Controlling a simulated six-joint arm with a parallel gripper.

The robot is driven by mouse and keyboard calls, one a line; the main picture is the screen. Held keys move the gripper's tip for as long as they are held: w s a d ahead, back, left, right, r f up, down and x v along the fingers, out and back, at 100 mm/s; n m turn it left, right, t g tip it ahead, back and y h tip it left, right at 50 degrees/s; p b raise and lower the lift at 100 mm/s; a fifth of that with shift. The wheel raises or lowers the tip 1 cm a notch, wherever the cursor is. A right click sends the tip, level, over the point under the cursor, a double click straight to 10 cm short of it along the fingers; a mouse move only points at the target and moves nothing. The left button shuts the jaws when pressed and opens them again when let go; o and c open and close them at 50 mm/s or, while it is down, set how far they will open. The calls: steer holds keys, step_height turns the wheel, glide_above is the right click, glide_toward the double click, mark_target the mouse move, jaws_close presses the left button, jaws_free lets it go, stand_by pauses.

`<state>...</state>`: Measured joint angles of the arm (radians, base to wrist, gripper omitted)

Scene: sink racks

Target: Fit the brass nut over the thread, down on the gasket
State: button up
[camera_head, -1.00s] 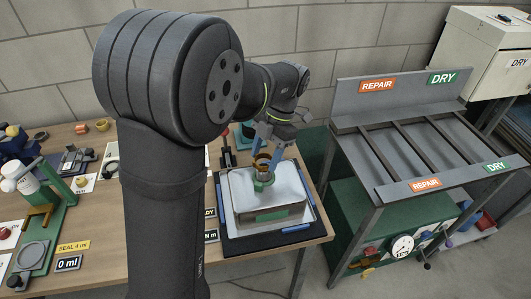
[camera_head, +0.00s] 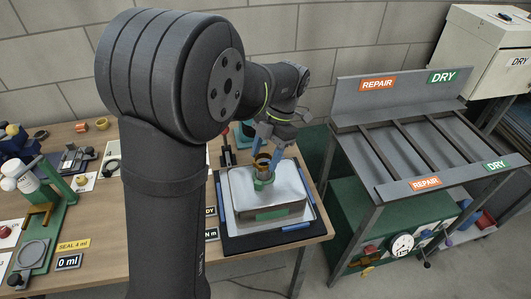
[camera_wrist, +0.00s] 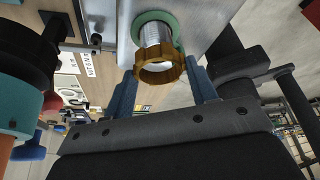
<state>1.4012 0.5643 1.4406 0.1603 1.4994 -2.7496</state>
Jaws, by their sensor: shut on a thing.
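The brass nut (camera_wrist: 160,72) is a notched ring in the wrist view. My gripper (camera_wrist: 162,88) is shut on it, with one blue finger at each side. The bare silver thread (camera_wrist: 153,38) runs from the nut to the green gasket (camera_wrist: 166,18) at its base. The nut is at the thread's free end, apart from the gasket. I cannot tell whether it is around the end or just off it. In the head view the nut (camera_head: 262,161) shows above the green gasket (camera_head: 262,181) on the pale sink block (camera_head: 262,206). My gripper (camera_head: 266,143) comes down from above.
The block sits on a dark mat (camera_head: 240,246) at the bench's right end, with blue bars beside it. A red-handled tool (camera_head: 226,150) stands close behind. A grey rack (camera_head: 420,150) stands to the right. My arm hides the bench's middle.

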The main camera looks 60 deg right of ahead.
mark_target(266, 164)
steer(key=shift+f, duration=2.1)
steer(key=o, duration=1.1)
steer(key=v, duration=1.7)
steer(key=shift+r, duration=0.2)
steer(key=shift+f, duration=0.1)
steer(key=x, duration=1.7)
steer(key=shift+f, duration=0.1)
